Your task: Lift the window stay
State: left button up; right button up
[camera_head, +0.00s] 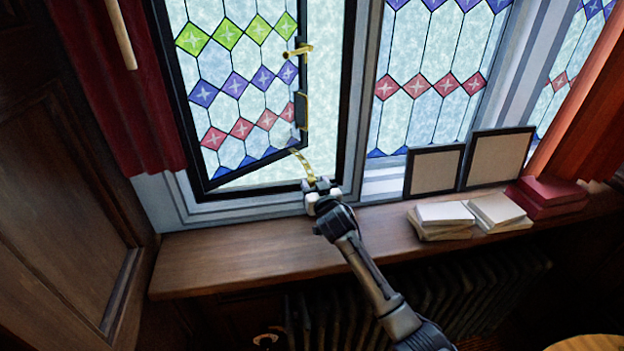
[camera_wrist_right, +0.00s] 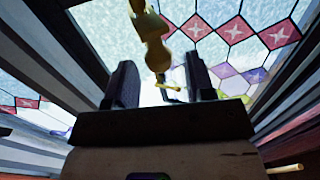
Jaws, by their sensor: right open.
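The window stay (camera_head: 303,164) is a brass-coloured bar with holes, running from the bottom corner of the open leaded casement (camera_head: 240,95) down towards the sill. My right gripper (camera_head: 319,184) is at its lower end, by the bottom of the window frame. In the right wrist view the stay (camera_wrist_right: 152,40) comes down from the top edge, and its lower part lies between my two open fingers (camera_wrist_right: 161,85). I cannot tell whether a finger touches it. Part of its lower end is hidden by the gripper in the head view. My left gripper is not in view.
A brass handle (camera_head: 298,51) sits on the casement's edge. Two dark-framed panels (camera_head: 434,172) lean at the right window, with stacked white books (camera_head: 443,214) and red books (camera_head: 547,196) nearby. The wooden sill (camera_head: 235,255) is clear at left. A red curtain (camera_head: 130,110) hangs left.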

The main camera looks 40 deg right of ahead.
jog(key=shift+x, duration=1.1)
jog(key=shift+c, duration=0.5)
grip_shut()
